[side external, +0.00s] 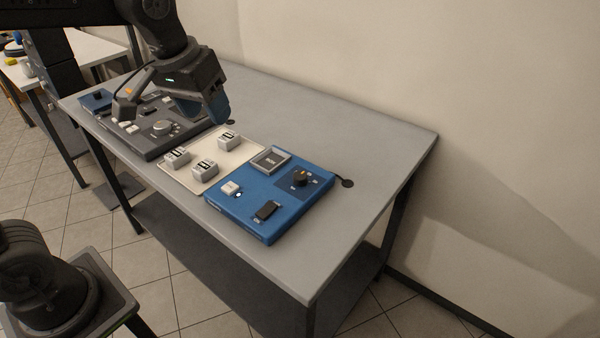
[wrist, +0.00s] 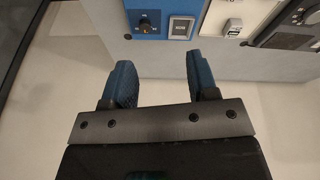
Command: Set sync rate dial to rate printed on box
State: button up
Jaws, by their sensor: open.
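A blue control box (side external: 250,217) lies on the table. It carries a black dial (side external: 300,178), a framed grey panel (side external: 271,160), a white button (side external: 231,188) and a black switch (side external: 267,211). In the wrist view the black dial (wrist: 146,22) shows near the top. A dark grey console (side external: 150,141) to the left has a silver dial (side external: 163,127). Print and dial settings are too small to read. My gripper (side external: 216,112) is open and empty, above the table behind the console.
A small blue unit (side external: 96,100) sits at the console's far left. Black round cable ends (side external: 347,183) lie on the table.

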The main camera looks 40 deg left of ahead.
jog(key=shift+o, duration=0.6)
jog(key=w+d+f+n+g, duration=0.1)
jog(key=w+d+f, duration=0.1)
jog(key=w, duration=0.8)
jog(key=shift+f+n+g, duration=0.3)
jog(key=shift+f+g, duration=0.1)
jog(key=shift+f, duration=0.05)
jog(key=n+g, duration=0.2)
send_over(300, 175)
notch_tip(300, 175, down, 8)
notch_tip(300, 175, down, 13)
jog(key=shift+c, duration=0.3)
jog(key=c, duration=0.9)
jog(key=shift+o, duration=0.2)
